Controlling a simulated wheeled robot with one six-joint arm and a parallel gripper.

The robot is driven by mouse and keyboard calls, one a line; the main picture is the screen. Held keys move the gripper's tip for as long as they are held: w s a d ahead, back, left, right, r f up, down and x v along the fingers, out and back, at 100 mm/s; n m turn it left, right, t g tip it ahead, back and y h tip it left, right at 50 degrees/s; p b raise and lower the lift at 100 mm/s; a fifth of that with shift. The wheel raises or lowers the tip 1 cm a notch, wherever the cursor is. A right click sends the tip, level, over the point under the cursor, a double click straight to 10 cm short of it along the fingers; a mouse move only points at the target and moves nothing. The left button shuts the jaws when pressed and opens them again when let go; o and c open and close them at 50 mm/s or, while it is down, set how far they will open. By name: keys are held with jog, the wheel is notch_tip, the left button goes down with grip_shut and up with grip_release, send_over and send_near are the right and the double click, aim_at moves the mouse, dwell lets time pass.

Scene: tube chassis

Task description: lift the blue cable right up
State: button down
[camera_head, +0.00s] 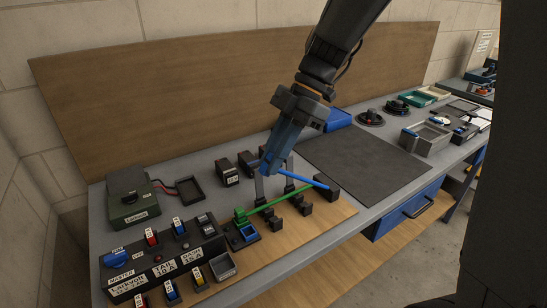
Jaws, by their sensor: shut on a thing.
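The blue cable (308,180) is a thin bright blue line. It slants from under my gripper down to the right, its right end at a black block (326,187). My gripper (272,168) points down over the cable's left end and is shut on it. The fingertips and the cable's left end partly hide each other, so the exact grip point is unclear. A green cable (285,198) runs below the blue one, near several small black clips (304,208).
A labelled switch panel (165,262) and dark green box (132,195) stand at the left. Small black blocks (228,173) stand behind the cables. A dark mat (365,160) gives free room at the right. A wooden board (200,85) rises behind the bench.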

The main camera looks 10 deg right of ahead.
jog(key=shift+w+d, duration=0.15)
jog(key=c, duration=1.9)
grip_release()
jog(key=shift+b+v, duration=1.1)
jog(key=shift+v, duration=2.85)
jog(key=s+d+f+m+t+h, duration=0.1)
jog(key=s+d+f+m+h, duration=0.1)
jog(key=f+m, duration=0.4)
jog(key=s+d+f+m+t+h, duration=0.1)
jog(key=s+d+f+m, duration=0.3)
jog(key=f+m, duration=0.3)
jog(key=s+d+f+m+t+h, duration=0.1)
jog(key=s+d+f+m+h, duration=0.1)
jog(key=f+m, duration=0.5)
jog(key=shift+s+d+m+t+h, duration=0.2)
jog(key=shift+s+m, duration=0.2)
jog(key=shift+m, duration=0.35)
jog(key=shift+s+d+m+t+h, duration=0.1)
jog(key=shift+s+d+m+t, duration=0.1)
jog(key=shift+s+m, duration=0.4)
